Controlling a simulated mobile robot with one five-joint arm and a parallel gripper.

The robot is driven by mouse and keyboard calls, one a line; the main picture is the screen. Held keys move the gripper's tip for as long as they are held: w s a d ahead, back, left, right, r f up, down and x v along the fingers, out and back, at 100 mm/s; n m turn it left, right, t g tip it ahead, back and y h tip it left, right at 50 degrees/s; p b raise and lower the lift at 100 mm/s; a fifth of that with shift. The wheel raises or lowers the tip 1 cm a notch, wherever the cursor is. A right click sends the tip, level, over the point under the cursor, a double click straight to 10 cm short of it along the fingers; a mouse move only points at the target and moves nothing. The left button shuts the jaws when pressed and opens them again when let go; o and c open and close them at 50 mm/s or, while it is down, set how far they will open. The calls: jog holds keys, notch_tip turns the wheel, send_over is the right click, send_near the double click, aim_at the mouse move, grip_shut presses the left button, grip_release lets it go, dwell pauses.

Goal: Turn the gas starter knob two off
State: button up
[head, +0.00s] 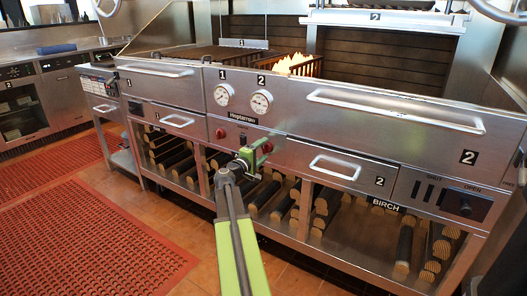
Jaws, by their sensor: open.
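The char grill's steel front (290,150) spans the head view, with two red knobs below the round gauges. The left red knob (220,133) is in clear view. The right red knob (267,146), under the gauge labelled 2, is beside my gripper's fingers. My gripper (257,154) is green and open, reaching up in front of the panel. It overlaps the area just left of and below the right knob. I cannot tell whether a finger touches the knob. The knob's turn angle is too small to read.
Gauges (241,99) sit above the knobs. A long handle (395,110) and a drawer handle (335,167) stick out to the right. Logs (325,205) fill the shelf below. Flames (292,63) show behind. Red mats (90,240) lie on the open floor at left.

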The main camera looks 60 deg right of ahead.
jog(key=a, duration=1.7)
jog(key=shift+d, duration=0.1)
jog(key=w+a+n+t+y+p, duration=0.15)
jog(key=w+a+t, duration=0.25)
jog(key=w+a, duration=0.65)
jog(key=w+a+f+y, duration=0.4)
jog(key=a+f, duration=0.4)
jog(key=a, duration=0.4)
jog(key=s+a+f+g+y, duration=0.15)
jog(key=a+f+y, duration=0.3)
jog(key=a, duration=0.55)
jog(key=s+a+f+m+g+y, duration=0.1)
jog(key=s+a+f+y, duration=0.3)
jog(key=a, duration=0.6)
jog(key=s+a+f+g+y, duration=0.1)
jog(key=a+f+y, duration=0.35)
jog(key=a, duration=0.55)
notch_tip(320, 180, up, 37)
jog(key=p, duration=3.8)
